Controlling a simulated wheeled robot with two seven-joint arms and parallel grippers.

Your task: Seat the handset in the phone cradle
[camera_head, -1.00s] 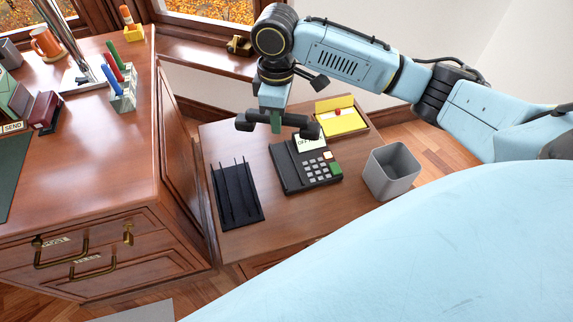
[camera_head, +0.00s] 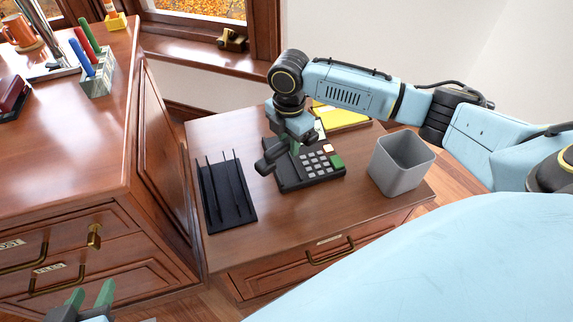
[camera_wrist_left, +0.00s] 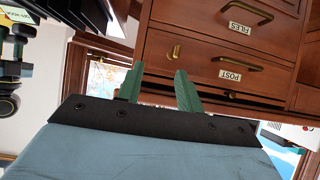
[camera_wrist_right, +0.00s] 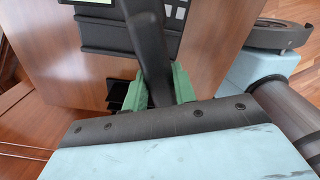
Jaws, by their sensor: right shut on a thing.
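The desk phone (camera_head: 316,172) sits on the low wooden side table, with its keypad and green key at the right. My right gripper (camera_head: 293,143) is shut on the dark handset (camera_head: 271,157) at the phone's left side, where the cradle is. The handset and arm cover most of the cradle, and I cannot tell whether the handset touches it. In the right wrist view the handset (camera_wrist_right: 148,40) runs between the green fingers (camera_wrist_right: 160,88) beside the phone's body. My left gripper (camera_head: 91,296) is open and empty at the bottom left, near the desk drawers; its fingers (camera_wrist_left: 158,92) stand apart.
A black slotted tray (camera_head: 228,192) lies left of the phone. A grey bin (camera_head: 402,165) stands to its right, and a yellow notepad holder (camera_head: 342,117) behind it. The large desk (camera_head: 75,150) rises on the left. The table's front strip is clear.

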